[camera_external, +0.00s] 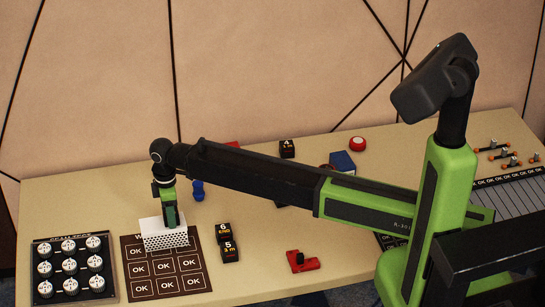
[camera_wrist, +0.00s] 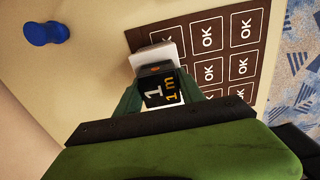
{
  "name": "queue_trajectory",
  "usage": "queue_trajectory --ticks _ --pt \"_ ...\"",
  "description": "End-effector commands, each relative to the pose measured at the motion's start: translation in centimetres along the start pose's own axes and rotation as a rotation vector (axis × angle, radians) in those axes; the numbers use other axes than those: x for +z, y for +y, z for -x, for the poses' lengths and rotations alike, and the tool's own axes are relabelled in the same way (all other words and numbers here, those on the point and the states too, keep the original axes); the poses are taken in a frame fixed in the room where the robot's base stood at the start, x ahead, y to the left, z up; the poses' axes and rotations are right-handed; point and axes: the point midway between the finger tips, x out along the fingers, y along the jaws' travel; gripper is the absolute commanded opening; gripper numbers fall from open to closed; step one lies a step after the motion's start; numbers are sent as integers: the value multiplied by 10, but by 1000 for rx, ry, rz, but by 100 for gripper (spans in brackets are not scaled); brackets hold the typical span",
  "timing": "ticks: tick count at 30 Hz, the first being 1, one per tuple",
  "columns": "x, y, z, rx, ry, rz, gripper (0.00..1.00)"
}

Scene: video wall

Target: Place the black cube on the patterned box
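The black cube (camera_wrist: 160,88), marked "1 1 m", sits between my gripper's two dark green fingers in the wrist view. Both fingers press against its sides. My gripper (camera_external: 171,217) points down over the patterned box (camera_external: 166,238), a white box with dark dots on its side, in the external view. The cube is hidden by my gripper there. The box's white top (camera_wrist: 153,56) shows just beyond the cube in the wrist view. I cannot tell whether the cube touches the box.
The box stands on a brown mat (camera_external: 133,283) with OK squares. A rack of white round pieces (camera_external: 69,268) lies left of it. Black cubes marked 6 (camera_external: 223,232) and 5 (camera_external: 229,251) stand to the right. A blue piece (camera_external: 198,190) stands behind.

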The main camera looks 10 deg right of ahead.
Motion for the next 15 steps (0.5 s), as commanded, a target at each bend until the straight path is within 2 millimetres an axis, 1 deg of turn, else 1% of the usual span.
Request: queue_trajectory --ticks 1,3,4,12,15 --pt "0 0 0 0 0 0 54" --pt "0 0 0 0 0 0 63" --pt "0 0 0 0 0 0 65" --pt "0 0 1 0 0 0 65" --pt "0 0 5 0 0 0 65"
